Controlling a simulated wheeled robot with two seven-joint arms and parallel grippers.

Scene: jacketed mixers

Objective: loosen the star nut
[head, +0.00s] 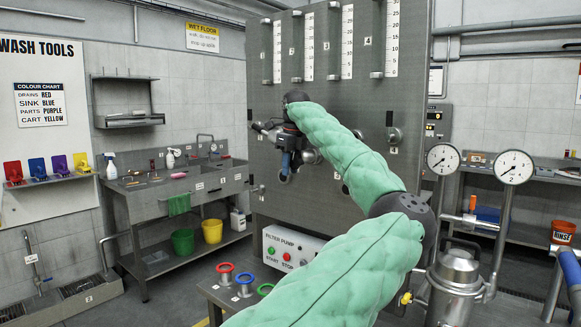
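I cannot make out a star nut clearly. A round metal fitting (393,135) sits on the panel to the right of the gripper. Another metal fitting (311,156) is partly covered by my arm, just right of the gripper. My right gripper is not seen.
A filter pump box (290,249) with buttons stands below the panel. Red, blue and green rings (244,278) are on the bench before it. Two dial gauges (443,159) and a steel vessel (455,275) stand at right. A sink bench (180,187) is at left.

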